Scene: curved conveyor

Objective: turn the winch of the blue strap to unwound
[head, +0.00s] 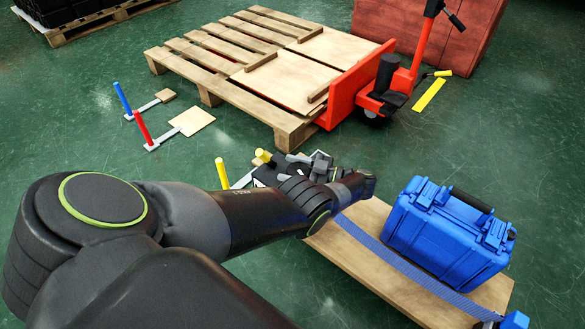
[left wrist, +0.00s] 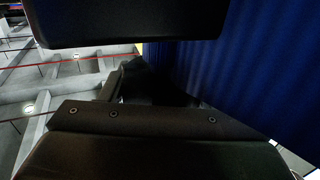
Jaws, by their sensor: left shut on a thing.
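The blue strap (head: 400,262) runs diagonally over a wooden board (head: 352,262), in front of a blue case (head: 447,232). Its far-left end goes behind my left arm, where the winch is mostly hidden. My left gripper (head: 318,166) is at that end, with grey and dark parts close together. In the left wrist view its two dark fingers (left wrist: 190,88) stand above and below a dark part, and a large blue surface (left wrist: 250,70) fills the right side. The gripper is shut on what seems to be part of the winch; the hold itself is not clear.
A wooden pallet (head: 215,80) and a red pallet truck (head: 365,85) stand behind. Blue (head: 122,98), red (head: 142,127) and yellow (head: 222,172) upright posts stand to the left. A yellow knob (head: 263,155) is close to the gripper.

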